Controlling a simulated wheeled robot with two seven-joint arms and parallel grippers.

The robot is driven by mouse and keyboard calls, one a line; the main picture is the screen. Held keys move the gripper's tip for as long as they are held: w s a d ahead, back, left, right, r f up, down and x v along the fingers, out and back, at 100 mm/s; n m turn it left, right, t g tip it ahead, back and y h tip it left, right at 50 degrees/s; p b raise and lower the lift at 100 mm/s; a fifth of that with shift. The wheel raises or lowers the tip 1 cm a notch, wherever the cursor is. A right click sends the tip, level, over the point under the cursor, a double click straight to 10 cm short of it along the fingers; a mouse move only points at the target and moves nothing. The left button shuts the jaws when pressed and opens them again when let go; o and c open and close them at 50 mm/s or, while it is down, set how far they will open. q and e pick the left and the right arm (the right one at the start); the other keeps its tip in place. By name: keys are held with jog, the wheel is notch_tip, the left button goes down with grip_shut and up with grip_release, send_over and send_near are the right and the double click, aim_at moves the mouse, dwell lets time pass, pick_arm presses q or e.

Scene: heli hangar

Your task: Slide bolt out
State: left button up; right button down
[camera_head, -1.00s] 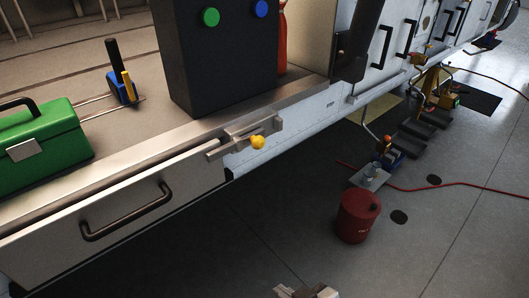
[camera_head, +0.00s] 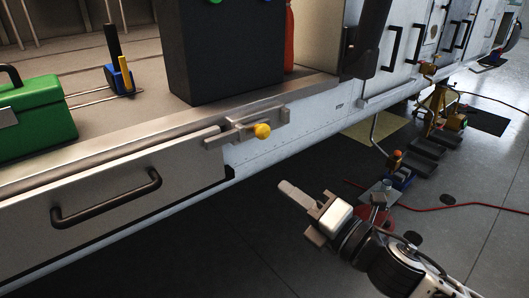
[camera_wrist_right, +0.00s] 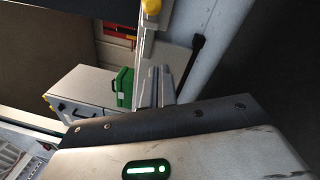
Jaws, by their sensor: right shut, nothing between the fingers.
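The bolt (camera_head: 235,130) is a grey metal slide latch with a round yellow knob (camera_head: 262,131). It sits on the side of the pale body just below the metal ledge, right of the drawer front, in the head view. A yellow knob also shows at the top edge of the right wrist view (camera_wrist_right: 150,6). My right gripper (camera_head: 291,194) is below and right of the bolt, clear of it and touching nothing. Its fingers are shut and empty, pointing up and left. Its fingers also show in the wrist view (camera_wrist_right: 155,92). My left gripper is not in view.
The drawer front (camera_head: 150,190) has a dark handle (camera_head: 105,200). A green toolbox (camera_head: 38,118) and a dark box (camera_head: 220,55) stand on the deck above. A red hose (camera_head: 460,207) lies on the floor. The space between my right gripper and the bolt is free.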

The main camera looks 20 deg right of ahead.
jog(key=p, duration=0.1)
send_near(247, 136)
jog(key=w+a+f, duration=0.1)
jog(key=w+a, duration=0.1)
jog(key=a, duration=0.3)
jog(key=d, duration=0.1)
jog(key=w+d+r, duration=0.1)
jog(key=shift+w+d+r+p, duration=0.2)
jog(key=shift+w+d+p, duration=0.15)
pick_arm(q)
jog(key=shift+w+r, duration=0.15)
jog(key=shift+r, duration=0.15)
pick_arm(e)
jog(key=shift+w+d, duration=0.1)
jog(key=shift+d, duration=0.1)
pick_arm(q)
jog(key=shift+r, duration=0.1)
pick_arm(e)
jog(key=d, duration=0.2)
jog(key=w+d, duration=0.2)
jog(key=d, duration=0.1)
jog(key=shift+d+r, duration=0.1)
jog(key=shift+d, duration=0.2)
